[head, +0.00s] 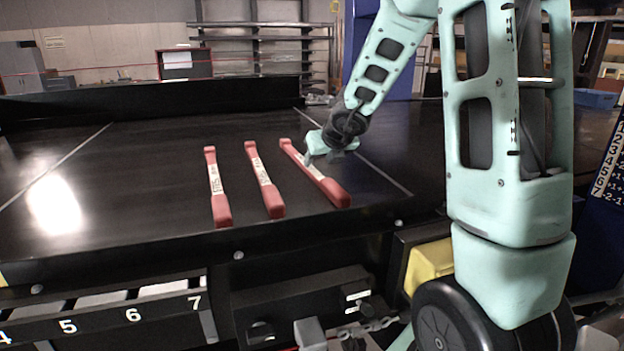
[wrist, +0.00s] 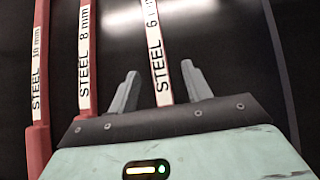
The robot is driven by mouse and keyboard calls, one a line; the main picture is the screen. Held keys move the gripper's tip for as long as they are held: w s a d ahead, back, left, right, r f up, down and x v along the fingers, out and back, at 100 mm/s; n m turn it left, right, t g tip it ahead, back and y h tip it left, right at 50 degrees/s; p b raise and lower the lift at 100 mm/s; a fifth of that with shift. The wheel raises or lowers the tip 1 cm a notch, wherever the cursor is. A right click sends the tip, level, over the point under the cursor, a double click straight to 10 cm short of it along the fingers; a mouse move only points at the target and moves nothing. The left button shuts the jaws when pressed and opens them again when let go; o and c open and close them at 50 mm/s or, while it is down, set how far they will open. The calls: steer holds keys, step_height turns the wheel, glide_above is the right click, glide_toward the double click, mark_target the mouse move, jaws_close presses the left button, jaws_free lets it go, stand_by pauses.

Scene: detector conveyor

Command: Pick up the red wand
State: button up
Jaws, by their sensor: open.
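Three red wands with white labels lie side by side on the black conveyor surface: a left one (head: 216,190), a middle one (head: 264,182) and a right one (head: 333,192). In the wrist view their labels read STEEL 10 mm (wrist: 38,140), STEEL 8 mm (wrist: 88,105) and STEEL 6 mm (wrist: 154,30). My gripper (head: 320,158) is at the right wand, near its middle. In the wrist view my open fingers (wrist: 160,72) lie on either side of the 6 mm wand, with nothing held. I cannot tell how far above the surface the fingertips are. My gripper's body hides the wand's near end there.
The black conveyor (head: 120,225) is clear left of the wands. Below its front edge are numbered slots (head: 110,318) and a black box (head: 300,300). A yellow block (head: 430,262) is beside my arm. A low black wall (head: 150,100) runs along the back.

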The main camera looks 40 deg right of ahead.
mark_target(313, 169)
steer(key=x, duration=0.1)
steer(key=b+x, duration=0.1)
steer(key=x, duration=0.1)
steer(key=b+x, duration=0.1)
steer(key=shift+a+f, duration=0.3)
steer(key=shift+w+d+f, duration=0.2)
steer(key=shift+w+f, duration=0.05)
steer(key=shift+w, duration=0.2)
jaws_close()
